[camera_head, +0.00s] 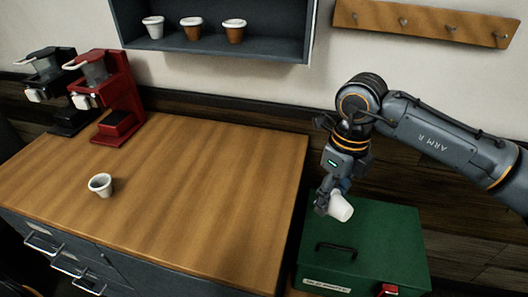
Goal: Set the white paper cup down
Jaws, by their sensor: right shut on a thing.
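A white paper cup (341,208) is held tilted in my right gripper (328,196), which is shut on it. The gripper hangs to the right of the wooden counter, over the green box (385,250). I cannot tell the exact gap between the cup and the box lid. A second white cup (101,185) stands upright on the counter (190,190) near its front left. My left gripper is not in view.
A red brewer (122,95) and a black brewer (55,90) stand at the counter's back left. Several cups sit on the wall shelf (270,48). A hook rail (425,20) is at upper right. The counter's middle and right are clear.

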